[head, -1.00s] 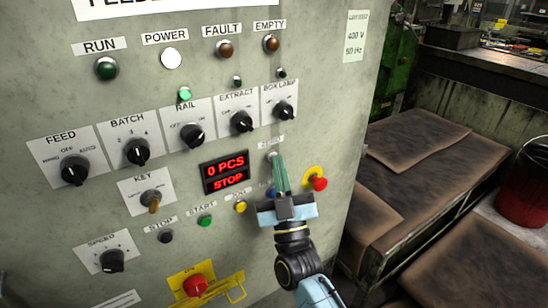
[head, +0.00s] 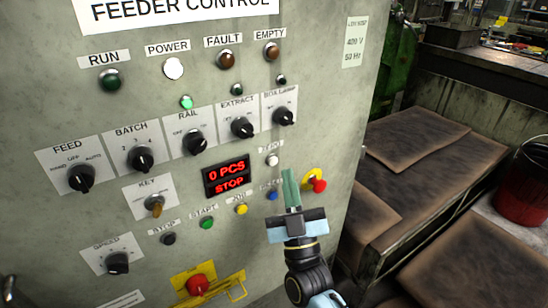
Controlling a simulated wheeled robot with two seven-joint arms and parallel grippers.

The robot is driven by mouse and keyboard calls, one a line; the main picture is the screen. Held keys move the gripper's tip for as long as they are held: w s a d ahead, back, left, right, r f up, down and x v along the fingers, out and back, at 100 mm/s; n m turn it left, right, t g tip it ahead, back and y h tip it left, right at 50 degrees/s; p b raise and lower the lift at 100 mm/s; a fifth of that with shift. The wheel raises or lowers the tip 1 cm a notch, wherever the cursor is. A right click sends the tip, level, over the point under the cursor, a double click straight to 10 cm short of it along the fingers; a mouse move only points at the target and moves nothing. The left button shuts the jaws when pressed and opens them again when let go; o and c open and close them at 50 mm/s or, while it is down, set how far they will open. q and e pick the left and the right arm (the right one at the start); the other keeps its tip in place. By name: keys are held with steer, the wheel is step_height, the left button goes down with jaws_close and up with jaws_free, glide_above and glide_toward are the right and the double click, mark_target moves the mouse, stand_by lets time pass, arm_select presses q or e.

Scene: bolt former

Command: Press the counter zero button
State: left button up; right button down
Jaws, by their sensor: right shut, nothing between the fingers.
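The feeder control panel carries a small white button (head: 272,160) under a label too blurred to read surely, right of the display. The display (head: 227,176) reads 0 PCS and STOP in red. My right gripper (head: 289,172) has its green fingers shut and empty, pointing up. Its tips are just right of and a little below the white button in the picture, apart from it. My left gripper is not in view.
A blue button (head: 272,196) is left of my fingers, and a red mushroom button (head: 319,185) is close on their right. Yellow (head: 241,209) and green (head: 207,222) buttons lie further left. Several black knobs, such as the box lamp knob (head: 283,117), sit above.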

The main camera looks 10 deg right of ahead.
steer(key=s, duration=0.1)
steer(key=s+d+p, duration=0.1)
steer(key=s, duration=0.1)
stand_by(0.7)
